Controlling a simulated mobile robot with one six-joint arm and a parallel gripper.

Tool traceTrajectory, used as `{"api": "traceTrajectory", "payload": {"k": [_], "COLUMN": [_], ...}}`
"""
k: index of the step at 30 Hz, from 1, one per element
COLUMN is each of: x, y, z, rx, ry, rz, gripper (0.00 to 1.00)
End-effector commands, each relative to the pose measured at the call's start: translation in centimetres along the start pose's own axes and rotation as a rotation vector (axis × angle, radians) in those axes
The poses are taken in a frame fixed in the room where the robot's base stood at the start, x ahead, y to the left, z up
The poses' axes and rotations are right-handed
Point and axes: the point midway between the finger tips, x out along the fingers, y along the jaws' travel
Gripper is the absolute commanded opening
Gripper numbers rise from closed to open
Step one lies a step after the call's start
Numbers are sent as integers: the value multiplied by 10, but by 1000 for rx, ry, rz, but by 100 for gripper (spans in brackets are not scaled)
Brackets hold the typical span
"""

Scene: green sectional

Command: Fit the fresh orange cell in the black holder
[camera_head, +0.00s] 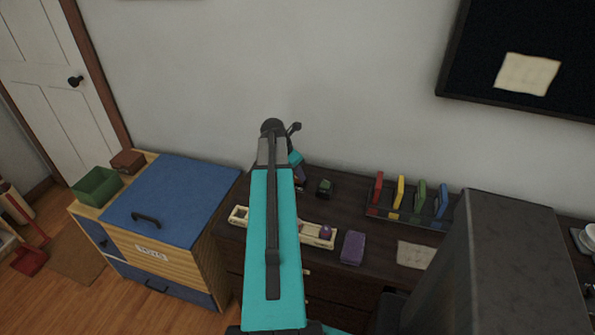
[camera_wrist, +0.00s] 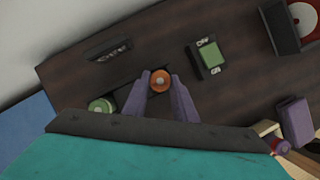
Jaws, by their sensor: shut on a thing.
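The orange cell (camera_wrist: 160,77) is seen end-on in the wrist view, a round orange top with a pale centre. It sits between the purple fingertips of my gripper (camera_wrist: 161,84), which is shut on it. A low dark piece (camera_wrist: 124,88) shows just left of the fingers, with a round green cell (camera_wrist: 100,106) at its left end. It may be the black holder; whether the orange cell is in it or above it, I cannot tell. In the head view my arm hides most of the gripper and the cell.
A black block with a green top (camera_wrist: 208,57) stands right of the cell; it also shows in the head view (camera_head: 325,187). A dark lettered piece (camera_wrist: 109,49) lies behind. A beige tray (camera_head: 238,214), purple box (camera_head: 352,247) and rack of coloured pieces (camera_head: 405,219) share the dark dresser top.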

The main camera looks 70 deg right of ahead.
Motion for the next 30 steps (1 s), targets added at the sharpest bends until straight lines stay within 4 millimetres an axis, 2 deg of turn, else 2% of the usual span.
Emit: {"api": "traceTrajectory", "payload": {"k": [11,12,15,30], "x": [2,3,3,-3], "y": [0,0,0,0], "z": [-1,-1,-1,0], "rx": [0,0,0,0], "ry": [-1,0,0,-1], "rz": [0,0,0,1], "gripper": [0,26,43,44]}}
